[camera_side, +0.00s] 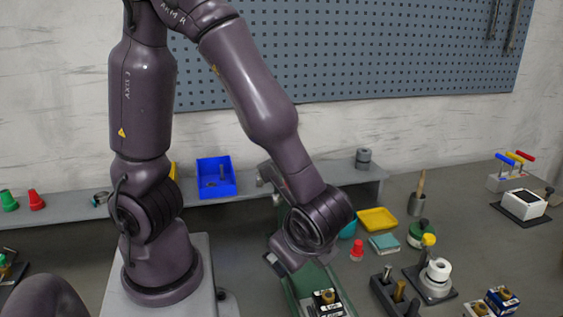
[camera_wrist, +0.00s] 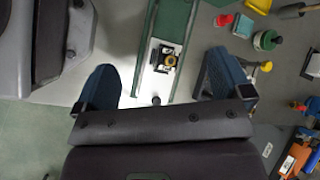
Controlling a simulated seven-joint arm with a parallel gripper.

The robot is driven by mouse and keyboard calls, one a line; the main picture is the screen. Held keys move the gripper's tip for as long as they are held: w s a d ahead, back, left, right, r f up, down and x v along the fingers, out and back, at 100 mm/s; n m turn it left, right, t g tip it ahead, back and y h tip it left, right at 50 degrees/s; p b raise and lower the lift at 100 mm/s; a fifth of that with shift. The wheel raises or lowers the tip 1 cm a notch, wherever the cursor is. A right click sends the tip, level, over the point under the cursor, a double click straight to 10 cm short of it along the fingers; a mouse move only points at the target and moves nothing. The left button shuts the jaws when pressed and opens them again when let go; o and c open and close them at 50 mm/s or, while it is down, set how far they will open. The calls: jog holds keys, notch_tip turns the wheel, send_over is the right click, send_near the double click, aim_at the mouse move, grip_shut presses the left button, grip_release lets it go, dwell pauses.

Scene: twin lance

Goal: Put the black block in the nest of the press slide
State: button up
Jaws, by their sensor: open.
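A black block (camera_side: 327,299) with a brass-coloured round top and a white label sits at the near end of a green-sided channel (camera_side: 298,284). The block also shows in the wrist view (camera_wrist: 165,59), on the pale floor of the channel, between the green rails. My gripper (camera_wrist: 162,64) is open in the wrist view, its two blue fingers spread wide on either side of the block in the picture. Nothing is between the fingers' grip. In the side view the fingertips are hidden or out of frame. I cannot pick out the press slide or its nest with certainty.
A blue-sided block (camera_side: 502,300) stands at the lower right. A black rack (camera_side: 392,294) with upright pegs and a white round fixture (camera_side: 436,277) stand right of the channel. A red cap (camera_side: 357,250) and yellow tray (camera_side: 377,220) lie behind. A blue bin (camera_side: 216,178) sits on the shelf.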

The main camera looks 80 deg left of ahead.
jog(key=s+a+r+n+t+h, duration=0.1)
jog(key=a+r+n+t+h, duration=0.1)
jog(key=r+n+h, duration=0.2)
jog(key=a+r+n+t+h, duration=0.2)
jog(key=r+n+h, duration=0.1)
jog(key=r+n, duration=0.5)
notch_tip(320, 180, up, 2)
jog(key=shift+s+t+h, duration=0.3)
jog(key=shift+s+h, duration=0.1)
